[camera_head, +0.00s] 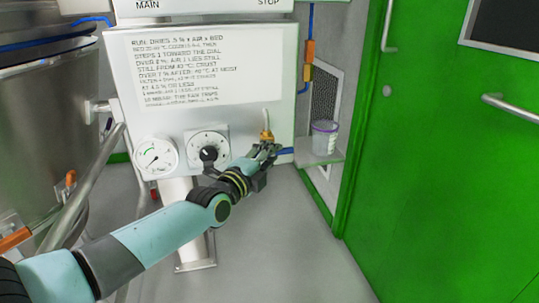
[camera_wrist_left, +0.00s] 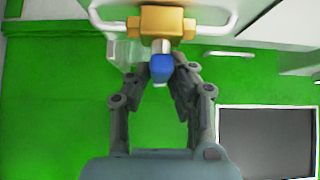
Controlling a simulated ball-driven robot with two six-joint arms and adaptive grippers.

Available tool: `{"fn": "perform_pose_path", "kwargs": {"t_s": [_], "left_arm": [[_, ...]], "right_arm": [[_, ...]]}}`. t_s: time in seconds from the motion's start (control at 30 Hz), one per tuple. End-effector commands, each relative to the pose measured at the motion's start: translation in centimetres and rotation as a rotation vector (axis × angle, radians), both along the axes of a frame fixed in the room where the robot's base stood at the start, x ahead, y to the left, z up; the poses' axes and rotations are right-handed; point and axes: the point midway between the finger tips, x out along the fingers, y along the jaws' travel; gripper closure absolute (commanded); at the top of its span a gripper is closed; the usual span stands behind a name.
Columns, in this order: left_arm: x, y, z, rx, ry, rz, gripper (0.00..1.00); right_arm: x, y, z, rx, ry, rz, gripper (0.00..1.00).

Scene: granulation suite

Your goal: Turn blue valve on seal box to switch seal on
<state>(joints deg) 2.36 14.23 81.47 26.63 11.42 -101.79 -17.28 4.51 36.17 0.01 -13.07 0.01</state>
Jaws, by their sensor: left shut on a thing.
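The seal box (camera_head: 215,115) is a white panel box on a white post, with printed text, a gauge (camera_head: 156,155) and a black-knobbed dial (camera_head: 208,148). A brass valve body (camera_head: 266,134) is at its lower right; in the left wrist view it is the orange-yellow block (camera_wrist_left: 162,22). The blue valve handle (camera_wrist_left: 162,68) sticks out from this block. My left gripper (camera_head: 268,151) is at the valve, its fingers around the blue handle and shut on it. In the head view the fingers hide the handle. My right gripper is not in view.
A green door (camera_head: 440,150) with metal handles stands at the right. A small clear cup (camera_head: 325,138) sits on a ledge right of the box. A large steel vessel (camera_head: 50,110) is at the left. The grey floor in front is clear.

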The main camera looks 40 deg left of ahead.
Motion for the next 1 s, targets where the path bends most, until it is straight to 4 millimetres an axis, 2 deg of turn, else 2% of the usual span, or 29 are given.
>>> {"fn": "perform_pose_path", "kwargs": {"t_s": [0.37, 0.5, 0.87, 1.0], "left_arm": [[-0.1, -0.1, -0.8, -0.093, -0.104, -0.001, 1.0], [0.0, -0.1, -1.1, -0.169, -0.191, 0.0, 1.0], [0.1, -0.2, -1.3, -0.391, -0.45, 0.001, 1.0], [0.1, -0.2, -1.5, -0.479, -0.55, 0.002, 1.0]], "right_arm": [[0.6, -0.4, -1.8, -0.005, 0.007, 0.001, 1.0], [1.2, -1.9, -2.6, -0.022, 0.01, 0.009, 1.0], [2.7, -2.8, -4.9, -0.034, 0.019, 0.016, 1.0], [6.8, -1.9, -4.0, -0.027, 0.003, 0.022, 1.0]]}}
